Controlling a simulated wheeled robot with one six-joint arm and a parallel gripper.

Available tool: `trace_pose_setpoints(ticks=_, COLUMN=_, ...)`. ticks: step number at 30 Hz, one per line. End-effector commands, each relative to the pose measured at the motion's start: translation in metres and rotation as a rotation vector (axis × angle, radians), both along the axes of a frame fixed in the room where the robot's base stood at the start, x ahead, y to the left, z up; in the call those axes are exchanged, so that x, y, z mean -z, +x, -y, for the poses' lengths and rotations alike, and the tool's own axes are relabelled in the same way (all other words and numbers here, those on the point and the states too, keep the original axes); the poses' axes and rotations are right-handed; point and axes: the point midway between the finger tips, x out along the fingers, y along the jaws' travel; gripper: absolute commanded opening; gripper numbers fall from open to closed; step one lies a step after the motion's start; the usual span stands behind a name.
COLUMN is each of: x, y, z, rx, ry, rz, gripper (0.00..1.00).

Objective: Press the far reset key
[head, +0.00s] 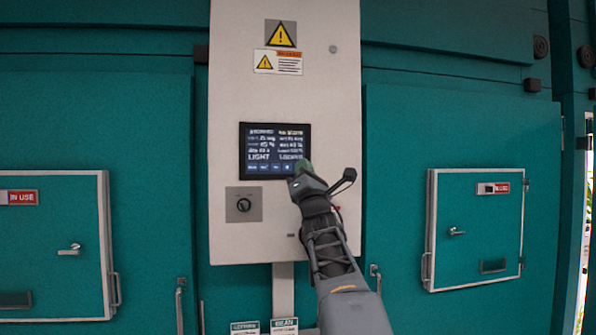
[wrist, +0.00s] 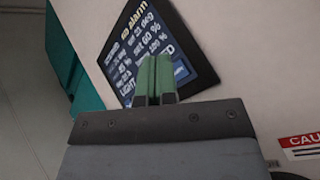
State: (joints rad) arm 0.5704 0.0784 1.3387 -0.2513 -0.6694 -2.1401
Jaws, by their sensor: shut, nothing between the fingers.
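A dark control screen (head: 274,140) with white text and a row of small blue keys (head: 264,167) along its bottom edge is set in a pale control panel (head: 230,100). My gripper (head: 301,168) is at the screen's lower right corner, its green fingers together. It covers that corner, so any key there is hidden. In the wrist view the shut fingers (wrist: 154,75) overlap the lower part of the tilted screen (wrist: 130,45). I cannot tell whether the fingertips touch it. No key reading "reset" is legible.
A rotary switch (head: 243,204) is below the screen. Warning labels (head: 278,62) are above it. Teal chamber doors with small white-framed hatches (head: 478,255) stand on both sides. A red caution label (wrist: 300,146) shows at the right in the wrist view.

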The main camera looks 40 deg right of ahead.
Motion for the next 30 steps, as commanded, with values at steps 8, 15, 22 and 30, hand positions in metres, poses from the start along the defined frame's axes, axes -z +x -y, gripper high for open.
trace_pose_setpoints(ticks=8, x=0.003, y=-0.007, z=-0.003, rx=0.0, ry=-0.001, rz=0.001, gripper=0.0)
trace_pose_setpoints(ticks=15, x=0.004, y=-0.028, z=-0.014, rx=0.0, ry=-0.001, rz=0.003, gripper=0.0)
trace_pose_setpoints(ticks=22, x=0.002, y=-0.042, z=-0.02, rx=0.0, ry=0.0, rz=0.0, gripper=0.0)
trace_pose_setpoints(ticks=30, x=0.0, y=-0.045, z=-0.022, rx=0.001, ry=0.001, rz=0.0, gripper=0.0)
